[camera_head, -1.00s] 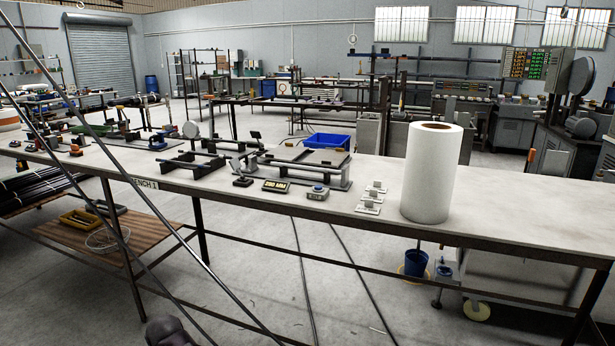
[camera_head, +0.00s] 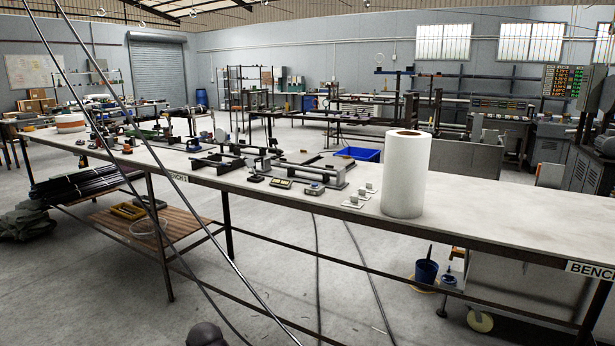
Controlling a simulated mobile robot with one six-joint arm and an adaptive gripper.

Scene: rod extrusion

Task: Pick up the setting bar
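A long workbench (camera_head: 465,205) runs across the view with several dark metal fixtures and bars on it. A fixture with a long bar (camera_head: 318,172) lies near the middle of the bench. Another dark frame of bars (camera_head: 215,162) lies to its left. I cannot tell which of these pieces is the setting bar at this size. My gripper is not in view, and nothing on the bench is seen to be held.
A white roll (camera_head: 407,175) stands upright right of the fixtures. Small white labelled stands (camera_head: 357,197) and a small display (camera_head: 280,183) sit along the front edge. Thin dark lines cross the left foreground. The bench's right part is clear, as is much of the floor.

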